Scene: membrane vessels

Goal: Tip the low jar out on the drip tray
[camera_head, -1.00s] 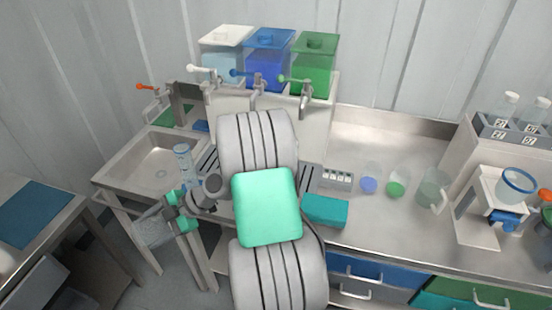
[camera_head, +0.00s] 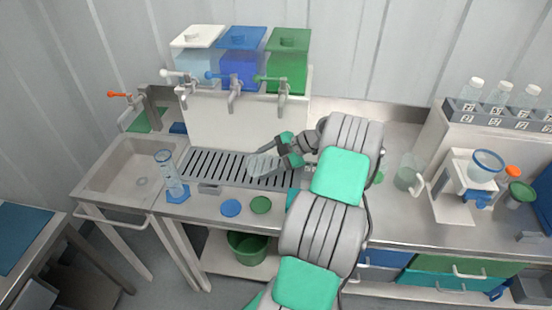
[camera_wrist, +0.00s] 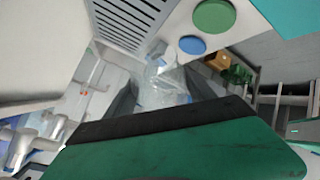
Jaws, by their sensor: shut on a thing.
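My gripper (camera_head: 272,152) is shut on a clear, low jar (camera_head: 262,166) and holds it over the drip tray (camera_head: 215,165), the dark slotted grate below the taps. The jar looks tilted over, with its far end pointing left and down. Whether anything is in it or running out I cannot tell. In the wrist view the clear jar (camera_wrist: 165,88) sits between the dark fingers, and the tray's slots (camera_wrist: 125,22) show at the top.
A tall clear cylinder (camera_head: 168,172) stands at the left by the sink (camera_head: 125,168). A blue disc (camera_head: 231,208) and a green disc (camera_head: 261,205) lie at the bench front. White, blue (camera_head: 240,62) and green tanks with taps stand behind the tray. A clear jug (camera_head: 408,172) stands right of my arm.

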